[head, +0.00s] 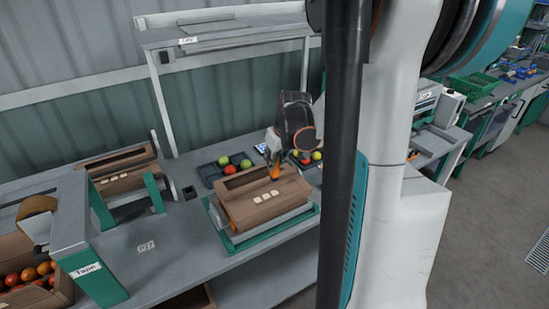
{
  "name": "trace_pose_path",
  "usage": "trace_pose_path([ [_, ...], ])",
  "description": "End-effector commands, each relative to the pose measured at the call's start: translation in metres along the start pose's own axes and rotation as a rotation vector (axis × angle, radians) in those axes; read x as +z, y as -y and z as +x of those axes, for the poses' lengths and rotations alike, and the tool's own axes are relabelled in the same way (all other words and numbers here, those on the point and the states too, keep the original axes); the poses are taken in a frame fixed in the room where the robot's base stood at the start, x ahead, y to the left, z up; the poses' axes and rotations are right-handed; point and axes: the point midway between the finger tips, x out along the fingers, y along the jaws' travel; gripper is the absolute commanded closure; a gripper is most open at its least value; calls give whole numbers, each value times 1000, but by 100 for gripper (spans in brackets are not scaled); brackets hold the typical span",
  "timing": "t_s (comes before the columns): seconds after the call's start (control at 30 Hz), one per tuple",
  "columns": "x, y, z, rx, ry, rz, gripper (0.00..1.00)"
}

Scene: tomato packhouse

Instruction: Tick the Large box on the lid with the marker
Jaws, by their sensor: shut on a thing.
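A brown cardboard box (242,208) sits on a green-edged stand (232,243) on the grey bench. Its lid carries a row of three small pale squares (266,197); their print is too small to read, so I cannot tell which one is Large. My gripper (275,174) is over the back part of the lid, behind the squares, pointing down. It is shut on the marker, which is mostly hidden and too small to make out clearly. I cannot tell whether the marker's tip touches the lid.
Dark trays (208,172) with red, green and yellow tomatoes stand behind the box. Another cardboard box (118,160) is on a stand at the back left. A crate of tomatoes (62,291) is at lower left. A shelf (225,33) hangs above.

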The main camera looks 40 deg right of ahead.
Motion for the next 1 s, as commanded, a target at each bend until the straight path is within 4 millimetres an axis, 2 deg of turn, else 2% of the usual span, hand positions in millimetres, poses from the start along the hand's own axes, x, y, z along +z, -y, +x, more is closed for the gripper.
trace_pose_path([
  [0.5, 18, 0, 44, 0, 0, 0, 100],
  [1.0, 20, 0, 47, 0, 0, 0, 100],
])
